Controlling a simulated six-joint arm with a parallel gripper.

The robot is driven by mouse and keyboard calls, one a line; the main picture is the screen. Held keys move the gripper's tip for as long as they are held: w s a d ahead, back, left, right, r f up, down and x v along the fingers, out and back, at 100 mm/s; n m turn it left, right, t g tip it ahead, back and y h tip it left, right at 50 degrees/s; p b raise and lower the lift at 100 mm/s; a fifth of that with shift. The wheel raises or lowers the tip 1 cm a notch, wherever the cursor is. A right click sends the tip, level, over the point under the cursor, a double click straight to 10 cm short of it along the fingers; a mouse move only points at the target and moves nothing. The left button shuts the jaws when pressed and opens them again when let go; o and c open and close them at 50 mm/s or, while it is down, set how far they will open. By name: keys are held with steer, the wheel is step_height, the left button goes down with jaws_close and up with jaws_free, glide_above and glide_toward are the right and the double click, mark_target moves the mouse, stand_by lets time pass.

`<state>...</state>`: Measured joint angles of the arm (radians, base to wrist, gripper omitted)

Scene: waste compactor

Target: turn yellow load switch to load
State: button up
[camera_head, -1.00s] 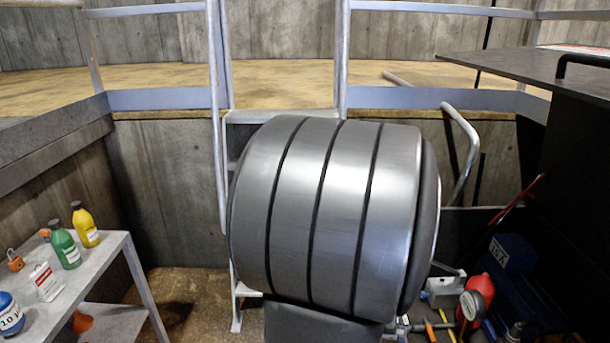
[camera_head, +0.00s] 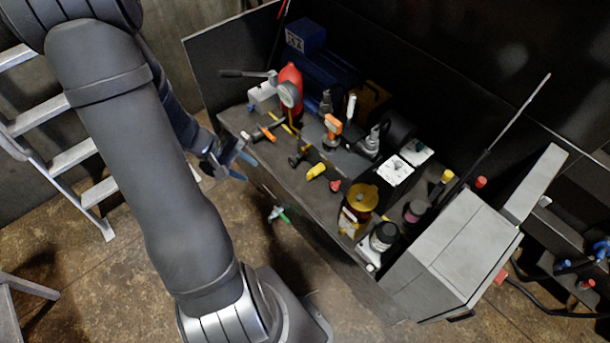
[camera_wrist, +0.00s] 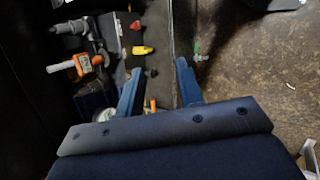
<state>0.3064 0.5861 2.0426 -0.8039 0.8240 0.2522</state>
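A small yellow switch handle (camera_head: 316,171) sits on the dark panel of the machine, between a black knob (camera_head: 297,159) and a small red knob (camera_head: 335,186). It also shows in the wrist view (camera_wrist: 142,50), ahead of the fingers and slightly left of their midline. Its set position and any load label are too small to read. My gripper (camera_head: 244,168) is at the panel's left edge, left of the yellow switch and apart from it. In the wrist view my gripper (camera_wrist: 159,66) has its two blue fingers spread, with nothing between them.
An orange-handled valve (camera_head: 332,126), a red bottle (camera_head: 290,84) and a gauge (camera_head: 290,95) crowd the panel behind the switch. A green-handled valve (camera_head: 281,214) hangs on the front face. A grey box (camera_head: 450,262) stands at right. The floor in front is clear.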

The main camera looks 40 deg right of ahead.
steer(key=w+d+f+n+h, duration=0.1)
steer(key=d+f+n+h, duration=0.55)
steer(key=f, duration=0.65)
steer(key=n+t+h, duration=0.1)
steer(key=n+t, duration=0.2)
steer(key=n, duration=0.8)
glide_toward(307, 176)
steer(key=shift+m, duration=0.25)
steer(key=x, duration=0.9)
steer(key=shift+d+f, duration=0.25)
steer(key=shift+f, duration=0.05)
jaws_close()
